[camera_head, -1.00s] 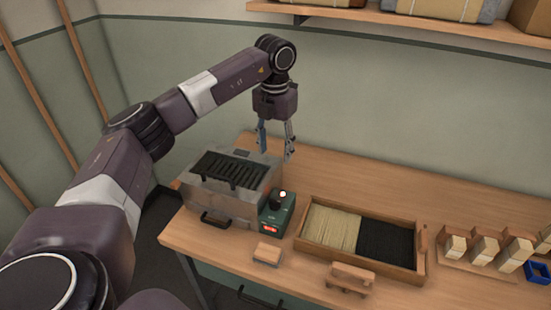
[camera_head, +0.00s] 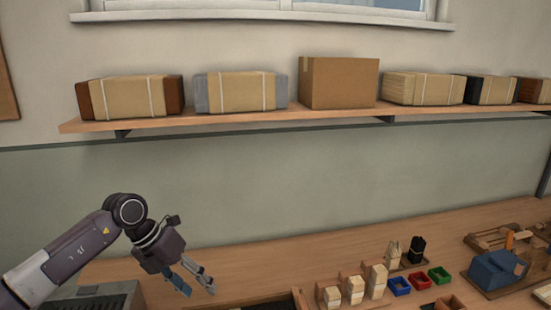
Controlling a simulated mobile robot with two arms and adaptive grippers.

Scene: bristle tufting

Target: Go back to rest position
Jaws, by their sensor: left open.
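My left gripper (camera_head: 199,286) hangs at the lower left, above the left part of the workbench (camera_head: 260,262). Its two fingers are spread apart, with nothing between them. It is close to the metal box machine (camera_head: 108,299), which shows only in part at the bottom edge. My right gripper is out of view.
A wall shelf (camera_head: 230,120) holds several wrapped bundles and a cardboard box (camera_head: 338,82). Wooden blocks (camera_head: 354,290), small coloured bins (camera_head: 420,280) and a blue device (camera_head: 497,270) stand on the bench to the right. The bench's back strip is clear.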

